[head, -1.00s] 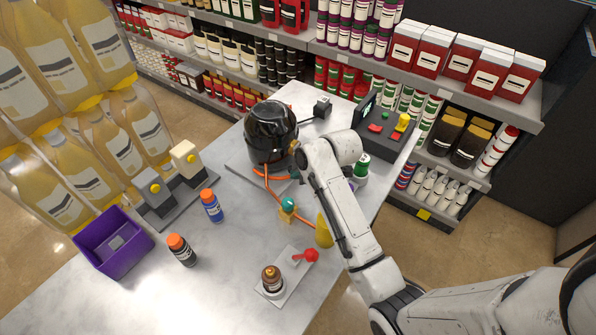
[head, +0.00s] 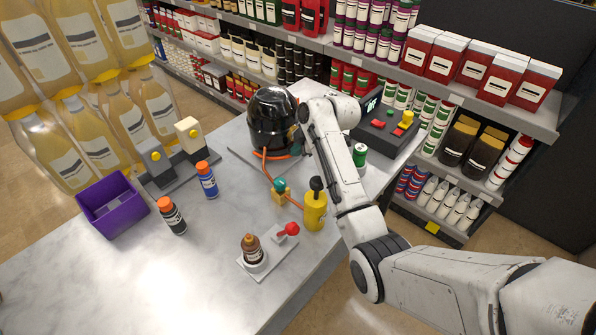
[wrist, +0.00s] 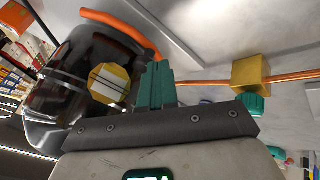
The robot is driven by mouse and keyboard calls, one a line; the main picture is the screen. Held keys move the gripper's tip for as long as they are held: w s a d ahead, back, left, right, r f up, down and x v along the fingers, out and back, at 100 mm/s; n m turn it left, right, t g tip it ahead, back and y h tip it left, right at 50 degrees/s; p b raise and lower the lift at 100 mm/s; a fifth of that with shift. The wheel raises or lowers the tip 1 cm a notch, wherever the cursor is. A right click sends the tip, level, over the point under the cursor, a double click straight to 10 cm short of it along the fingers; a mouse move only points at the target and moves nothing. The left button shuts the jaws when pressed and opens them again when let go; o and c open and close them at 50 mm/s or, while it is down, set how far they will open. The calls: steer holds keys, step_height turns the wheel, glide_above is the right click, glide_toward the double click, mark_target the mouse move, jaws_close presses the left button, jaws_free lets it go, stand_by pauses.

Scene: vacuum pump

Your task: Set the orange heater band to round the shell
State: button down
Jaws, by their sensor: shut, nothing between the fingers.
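The shell is a glossy black dome-topped vessel (head: 272,118) on a plate on the table; it fills the left of the wrist view (wrist: 75,75), with a yellow octagonal fitting. An orange band-like strip (wrist: 125,27) curves beside the shell's lower part in the wrist view. It also shows low at the shell in the head view (head: 262,156); I cannot tell whether it closes fully round or joins the orange hose. My gripper (wrist: 158,75) has its teal fingers shut and empty, right beside the shell.
An orange hose (wrist: 290,78) runs to a yellow valve block (wrist: 250,74) with a teal knob. A yellow bottle (head: 315,211), green can (head: 360,155) and control box (head: 386,127) stand near my arm.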

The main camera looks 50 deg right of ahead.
steer(key=shift+w+d, duration=0.35)
steer(key=shift+d, duration=0.3)
steer(key=shift+s, duration=0.1)
steer(key=shift+a, duration=0.2)
